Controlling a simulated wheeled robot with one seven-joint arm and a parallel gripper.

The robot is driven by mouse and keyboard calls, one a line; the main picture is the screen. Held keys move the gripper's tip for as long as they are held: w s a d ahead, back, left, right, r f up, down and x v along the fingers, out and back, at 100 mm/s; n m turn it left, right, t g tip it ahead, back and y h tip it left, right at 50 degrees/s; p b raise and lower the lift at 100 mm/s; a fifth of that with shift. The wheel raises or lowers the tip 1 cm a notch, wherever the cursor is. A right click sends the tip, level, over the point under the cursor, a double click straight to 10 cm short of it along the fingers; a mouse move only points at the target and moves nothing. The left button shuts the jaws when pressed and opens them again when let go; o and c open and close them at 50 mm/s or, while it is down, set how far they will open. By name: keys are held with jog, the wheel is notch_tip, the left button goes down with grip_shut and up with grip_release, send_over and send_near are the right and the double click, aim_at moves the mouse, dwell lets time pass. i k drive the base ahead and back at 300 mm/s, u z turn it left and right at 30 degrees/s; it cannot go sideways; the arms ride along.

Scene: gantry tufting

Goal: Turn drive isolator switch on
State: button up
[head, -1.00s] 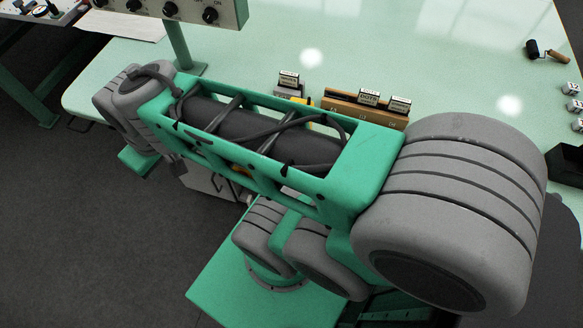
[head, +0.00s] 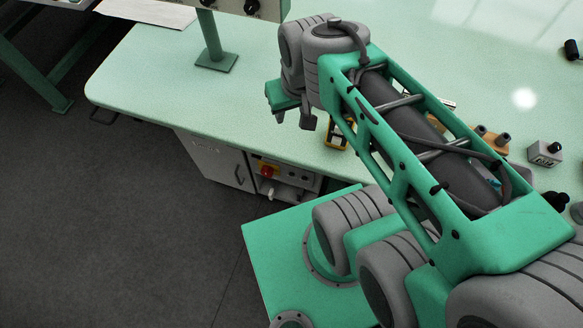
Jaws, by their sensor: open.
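A pale green table (head: 150,85) spans the back. A post (head: 212,45) carries a knob box. A yellow object (head: 337,132) and a small knob box (head: 544,152) are near my arm. The cabinet door (head: 215,160) has a handle. The floor at left is clear.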

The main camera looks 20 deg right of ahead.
aim_at(267, 171)
jog(key=u, duration=0.55)
jog(key=k, duration=1.3)
jog(key=u, duration=0.7)
jog(key=i, duration=1.15)
jog(key=u, duration=0.75)
